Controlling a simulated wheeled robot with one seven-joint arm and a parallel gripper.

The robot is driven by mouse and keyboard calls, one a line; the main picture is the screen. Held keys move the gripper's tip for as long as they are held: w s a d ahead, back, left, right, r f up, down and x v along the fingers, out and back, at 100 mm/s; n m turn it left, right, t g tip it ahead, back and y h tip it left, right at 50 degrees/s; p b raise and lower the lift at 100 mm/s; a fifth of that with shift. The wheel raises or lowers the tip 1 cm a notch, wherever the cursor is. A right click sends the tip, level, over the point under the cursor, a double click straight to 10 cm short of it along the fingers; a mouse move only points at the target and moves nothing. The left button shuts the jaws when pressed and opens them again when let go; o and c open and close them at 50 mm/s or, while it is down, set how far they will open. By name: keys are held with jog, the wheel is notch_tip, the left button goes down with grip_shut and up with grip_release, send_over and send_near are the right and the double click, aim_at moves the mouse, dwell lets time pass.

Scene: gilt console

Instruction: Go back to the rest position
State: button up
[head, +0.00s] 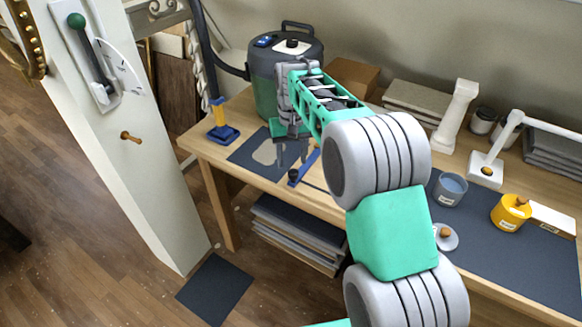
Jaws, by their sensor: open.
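My gripper (292,150) is over the left part of the wooden table, with its fingers pointing down and apart. No object shows between the fingers. Below it lie a dark mat (247,158) with a pale flat shape (265,152) on it and a blue bar-like tool (304,167). I cannot tell whether the fingertips touch anything. My arm stretches from the lower right up to the gripper and hides the middle of the table.
A green and grey canister (265,97) stands behind the gripper. A blue stand with a yellow post (220,122) is at the table's left end. A grey-blue pot (449,188), yellow pot (510,213) and white lamp-like arm (488,168) stand at right. A white post with lever (95,65) rises left.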

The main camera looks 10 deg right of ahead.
jog(key=shift+r, duration=1.7)
jog(key=shift+s+r, duration=0.2)
jog(key=s+d+r+t, duration=0.1)
jog(key=s+d+r, duration=0.1)
jog(key=s, duration=0.5)
jog(key=s+d+r+t, duration=0.1)
jog(key=s+r, duration=0.1)
jog(key=s, duration=0.5)
jog(key=s+d+f+t, duration=0.1)
jog(key=s+f, duration=0.4)
jog(key=s, duration=0.5)
jog(key=shift+s+m, duration=0.2)
jog(key=shift+m, duration=0.1)
jog(key=shift+d, duration=0.1)
